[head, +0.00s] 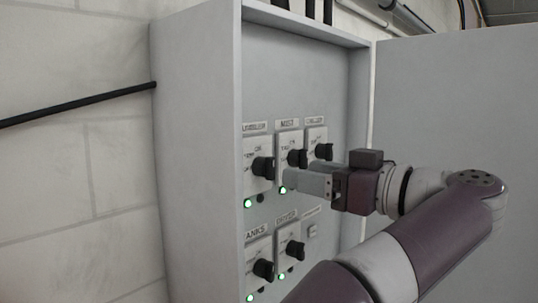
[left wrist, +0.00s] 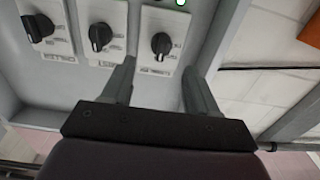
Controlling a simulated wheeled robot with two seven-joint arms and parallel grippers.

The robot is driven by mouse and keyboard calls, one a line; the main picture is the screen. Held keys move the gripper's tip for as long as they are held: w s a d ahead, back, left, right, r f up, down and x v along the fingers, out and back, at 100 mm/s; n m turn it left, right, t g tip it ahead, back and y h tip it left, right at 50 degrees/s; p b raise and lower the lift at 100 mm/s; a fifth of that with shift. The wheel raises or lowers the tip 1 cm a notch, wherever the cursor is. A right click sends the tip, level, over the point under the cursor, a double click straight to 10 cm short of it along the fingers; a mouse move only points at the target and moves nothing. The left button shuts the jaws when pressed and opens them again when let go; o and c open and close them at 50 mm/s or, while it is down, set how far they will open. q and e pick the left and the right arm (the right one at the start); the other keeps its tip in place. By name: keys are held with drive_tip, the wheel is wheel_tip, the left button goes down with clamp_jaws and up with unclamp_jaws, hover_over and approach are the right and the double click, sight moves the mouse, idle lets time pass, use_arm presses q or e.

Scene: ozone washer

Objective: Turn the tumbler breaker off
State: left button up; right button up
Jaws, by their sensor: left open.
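The tumbler breaker (head: 262,167) is a black rotary knob on a pale plate, upper left of the panel, under a partly cut-off label. A lit green lamp (head: 248,203) is below it. In the left wrist view, which looks upside down, the tumbler breaker (left wrist: 161,44) seems to be the rightmost knob. My left gripper (head: 290,180) is in front of the panel, just right of the tumbler knob in the head view. In the left wrist view its fingers (left wrist: 159,72) are apart and empty, with the knob showing between and beyond them. My right gripper is out of view.
Neighbouring knobs (head: 297,157) and (head: 324,151) stand to the right in the upper row. Lower-row knobs (head: 264,269) and (head: 295,249) sit below. The cabinet's left side wall (head: 200,120) and open door (head: 450,90) bound the panel. A black cable (head: 80,104) meets the cabinet.

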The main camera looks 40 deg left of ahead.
sight(272, 165)
use_arm(q)
drive_tip(key=a+p, duration=0.1)
drive_tip(key=a, duration=0.3)
drive_tip(key=a+p, duration=0.1)
drive_tip(key=a, duration=0.2)
drive_tip(key=shift+a+r, duration=0.2)
drive_tip(key=shift+a, duration=0.15)
drive_tip(key=shift+w+a+f, duration=0.2)
drive_tip(key=shift+w+a, duration=0.15)
drive_tip(key=shift+a, duration=0.05)
drive_tip(key=shift+s, duration=0.1)
drive_tip(key=c, duration=1)
